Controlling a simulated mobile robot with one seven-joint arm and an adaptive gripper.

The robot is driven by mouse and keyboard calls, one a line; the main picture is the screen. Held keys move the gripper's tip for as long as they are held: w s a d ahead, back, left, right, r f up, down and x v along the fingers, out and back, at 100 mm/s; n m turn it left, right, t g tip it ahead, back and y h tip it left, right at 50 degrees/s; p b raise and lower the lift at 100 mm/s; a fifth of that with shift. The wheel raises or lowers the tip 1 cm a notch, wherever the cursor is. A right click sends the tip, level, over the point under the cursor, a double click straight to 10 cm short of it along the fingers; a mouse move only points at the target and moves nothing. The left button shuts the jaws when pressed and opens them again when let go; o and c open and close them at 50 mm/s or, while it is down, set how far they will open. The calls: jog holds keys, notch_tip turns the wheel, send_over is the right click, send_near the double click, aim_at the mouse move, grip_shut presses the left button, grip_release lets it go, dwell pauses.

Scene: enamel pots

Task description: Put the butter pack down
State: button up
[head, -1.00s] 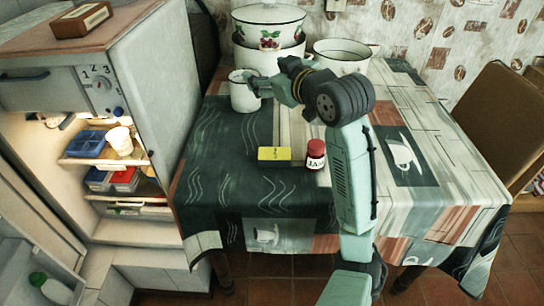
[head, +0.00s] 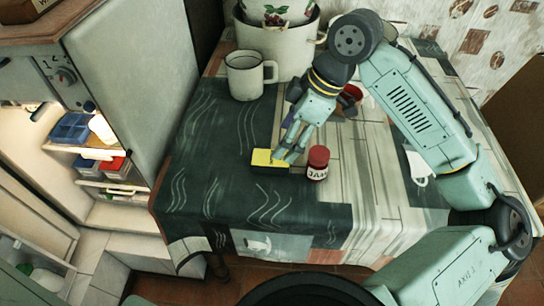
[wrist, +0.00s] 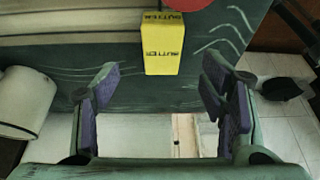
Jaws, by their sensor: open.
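The yellow butter pack (head: 265,158) lies on the dark part of the table cloth (head: 215,150), left of the red-lidded jam jar (head: 318,163). My gripper (head: 287,155) is pointed down close to the pack's right end and partly covers it in the head view. In the wrist view the butter pack (wrist: 175,45) lies just beyond the fingertips, in line with the gap between the fingers of my gripper (wrist: 160,80). The fingers are apart with nothing between them. I cannot tell whether they touch the pack.
A white enamel mug (head: 246,76) stands farther back, before a large white pot (head: 275,42). The open fridge (head: 95,170) is at the left. The cloth in front of the pack is clear.

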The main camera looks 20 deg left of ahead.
jog(key=p+x, duration=0.1)
jog(key=x, duration=0.5)
jog(key=shift+s+a+f, duration=0.15)
jog(key=shift+s+a, duration=0.05)
jog(key=shift+a, duration=0.1)
jog(key=c, duration=1.5)
notch_tip(320, 180, up, 10)
jog(key=shift+r+b, duration=0.1)
jog(key=shift+b, duration=0.2)
